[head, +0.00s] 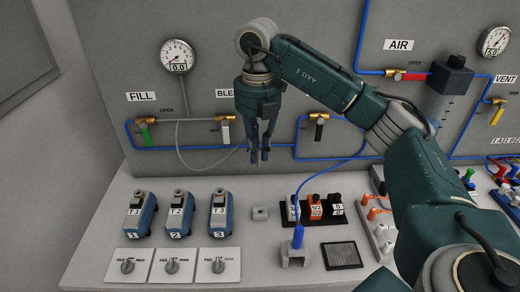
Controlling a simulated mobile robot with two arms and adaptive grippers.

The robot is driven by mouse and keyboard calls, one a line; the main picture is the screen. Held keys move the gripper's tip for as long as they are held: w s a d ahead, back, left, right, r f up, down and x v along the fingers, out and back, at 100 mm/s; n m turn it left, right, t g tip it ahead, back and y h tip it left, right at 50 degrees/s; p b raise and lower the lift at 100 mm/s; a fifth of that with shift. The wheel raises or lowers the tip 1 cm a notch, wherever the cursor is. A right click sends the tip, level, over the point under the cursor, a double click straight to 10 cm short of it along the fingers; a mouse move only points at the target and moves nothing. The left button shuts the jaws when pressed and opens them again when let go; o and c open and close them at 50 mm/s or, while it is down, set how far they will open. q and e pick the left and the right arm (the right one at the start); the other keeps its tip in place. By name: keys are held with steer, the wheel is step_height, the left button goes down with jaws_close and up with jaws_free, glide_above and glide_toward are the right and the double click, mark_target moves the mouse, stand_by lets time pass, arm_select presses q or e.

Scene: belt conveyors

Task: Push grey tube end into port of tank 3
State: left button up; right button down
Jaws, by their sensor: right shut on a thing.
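My right gripper (259,154) points down in front of the panel, above the bench. It is shut on the end of the thin grey tube (190,166). The tube hangs from the grey line left of the BLEED valve and curves down and right to the fingers. The fingers hide its tip. Tank 3 (221,215) is a blue and grey unit marked T3 and 3, standing on the bench below and left of the gripper. Its port, on the top, is too small to see clearly. The held end is clearly apart from tank 3. My left gripper is out of view.
Tank 1 (140,215) and tank 2 (180,214) stand left of tank 3, with knob plates (173,266) in front. A blue tube (299,236) ends in a grey holder (295,255). Labelled connector blocks (315,223) stand behind.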

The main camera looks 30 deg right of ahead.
glide_toward(220, 194)
steer(key=shift+w+d+r, duration=0.2)
steer(key=shift+w+r, duration=0.05)
steer(key=shift+w, duration=0.3)
stand_by(0.5)
steer(key=shift+f, duration=0.15)
steer(key=shift+f+b, duration=1)
steer(key=shift+f, duration=1.1)
steer(key=shift+f, duration=0.2)
steer(key=shift+f, duration=0.25)
steer(key=shift+f+b, duration=0.6)
steer(key=shift+f, duration=0.2)
stand_by(2.1)
steer(key=c, duration=1.2)
jaws_free()
